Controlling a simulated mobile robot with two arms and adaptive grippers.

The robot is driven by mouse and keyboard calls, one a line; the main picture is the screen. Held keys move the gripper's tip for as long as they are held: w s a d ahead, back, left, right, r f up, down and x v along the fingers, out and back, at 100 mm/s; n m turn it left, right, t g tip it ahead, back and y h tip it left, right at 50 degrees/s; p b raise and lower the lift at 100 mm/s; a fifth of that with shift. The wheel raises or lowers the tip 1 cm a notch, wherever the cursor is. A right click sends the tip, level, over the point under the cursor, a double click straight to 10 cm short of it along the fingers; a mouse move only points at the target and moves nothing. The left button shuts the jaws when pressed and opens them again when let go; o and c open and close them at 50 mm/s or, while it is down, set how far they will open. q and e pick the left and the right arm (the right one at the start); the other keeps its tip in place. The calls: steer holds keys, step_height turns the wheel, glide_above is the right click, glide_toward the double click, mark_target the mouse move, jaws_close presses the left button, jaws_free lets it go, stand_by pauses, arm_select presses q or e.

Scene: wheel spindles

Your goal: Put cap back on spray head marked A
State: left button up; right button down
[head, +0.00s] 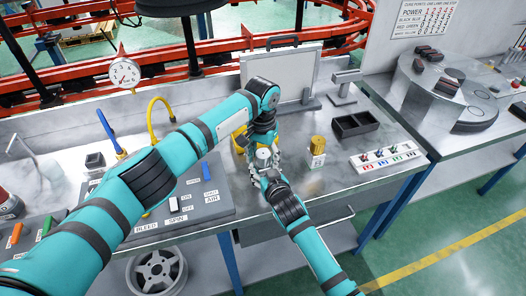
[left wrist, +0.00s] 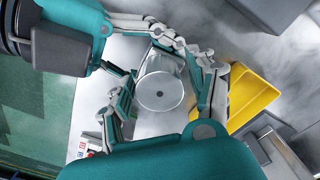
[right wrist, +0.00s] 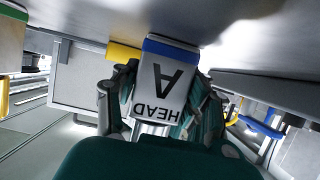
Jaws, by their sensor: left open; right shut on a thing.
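The spray head marked A shows in the right wrist view as a white block (right wrist: 165,85) with a blue band, lettered "HEAD A" and seen upside down. My right gripper (right wrist: 160,105) is shut on it and holds it near the bench. In the left wrist view a round grey top with a small centre dot (left wrist: 160,90) faces the camera; I cannot tell whether it is a cap or the bare head. My left gripper (left wrist: 165,98) is open above it, fingers spread on either side. In the head view both grippers meet over the bench, and the arms hide much of the block.
A yellow tray (left wrist: 252,97) lies close to my grippers. A yellow-topped unit (head: 317,152) stands to their right, with a black divided bin (head: 354,124) and a white connector board (head: 388,156) beyond. A labelled grey panel (head: 185,205) lies to the left.

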arm_select(q)
steer(key=c, duration=1.2)
steer(key=o, duration=1.4)
steer(key=shift+c, duration=0.2)
steer(key=shift+r, duration=0.15)
step_height(320, 180, up, 12)
steer(key=shift+a, duration=0.1)
arm_select(e)
steer(key=c, duration=0.6)
jaws_free()
steer(key=shift+s, duration=0.1)
